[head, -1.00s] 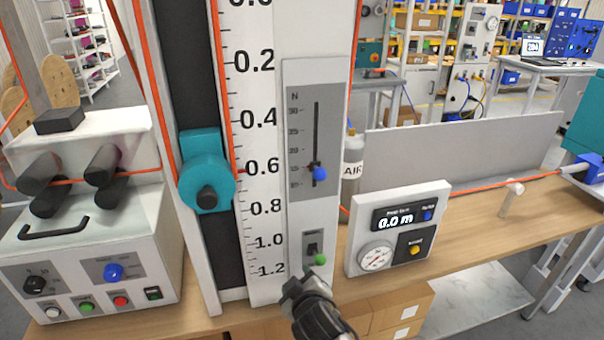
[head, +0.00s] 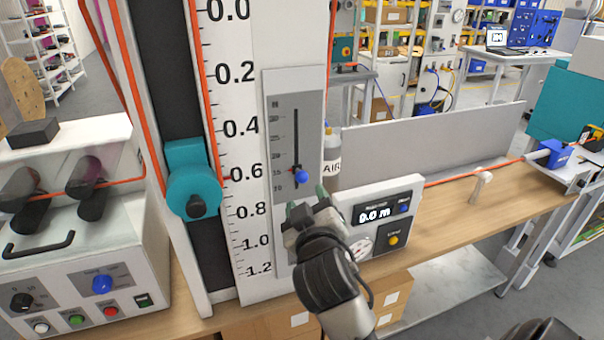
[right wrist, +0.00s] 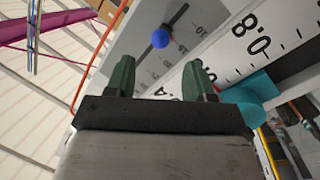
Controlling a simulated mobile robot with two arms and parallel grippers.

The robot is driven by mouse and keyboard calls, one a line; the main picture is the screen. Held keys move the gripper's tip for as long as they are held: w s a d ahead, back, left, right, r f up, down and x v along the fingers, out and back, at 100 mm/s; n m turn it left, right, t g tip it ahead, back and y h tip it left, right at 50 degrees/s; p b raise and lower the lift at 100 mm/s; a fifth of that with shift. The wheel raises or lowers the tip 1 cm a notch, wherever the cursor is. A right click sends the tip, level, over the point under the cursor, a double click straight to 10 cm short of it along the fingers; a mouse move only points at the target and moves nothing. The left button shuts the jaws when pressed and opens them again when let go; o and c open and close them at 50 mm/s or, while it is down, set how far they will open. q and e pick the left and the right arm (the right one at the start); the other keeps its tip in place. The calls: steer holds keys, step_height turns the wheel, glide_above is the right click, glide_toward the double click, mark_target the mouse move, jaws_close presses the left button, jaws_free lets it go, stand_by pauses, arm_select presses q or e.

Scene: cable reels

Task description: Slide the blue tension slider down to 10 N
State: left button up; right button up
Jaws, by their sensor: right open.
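The blue tension slider knob (head: 301,176) sits low on its dark slot in the grey scale panel (head: 283,110), near the 15 mark and above the 10 mark. It also shows in the right wrist view (right wrist: 160,38), beyond the fingertips. My right gripper (head: 308,199) is just below the knob in the head view, apparently in front of the panel. Its two green fingers are apart with nothing between them; they also show in the right wrist view (right wrist: 158,76). The knob appears apart from both fingers. My left gripper is not in view.
The display box (head: 378,217) reading 0.0 m stands right of my right gripper. A teal pulley block (head: 190,165) is on the dark rail to the left, with an orange cable beside it. A control box (head: 85,250) with rollers stands at far left.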

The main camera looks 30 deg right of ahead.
mark_target(303, 180)
steer(key=p+x, duration=0.2)
steer(key=x, duration=0.5)
steer(key=shift+w+r, duration=0.1)
steer(key=shift+w, duration=0.2)
steer(key=shift+w+d+p, duration=0.35)
steer(key=shift+w, duration=0.15)
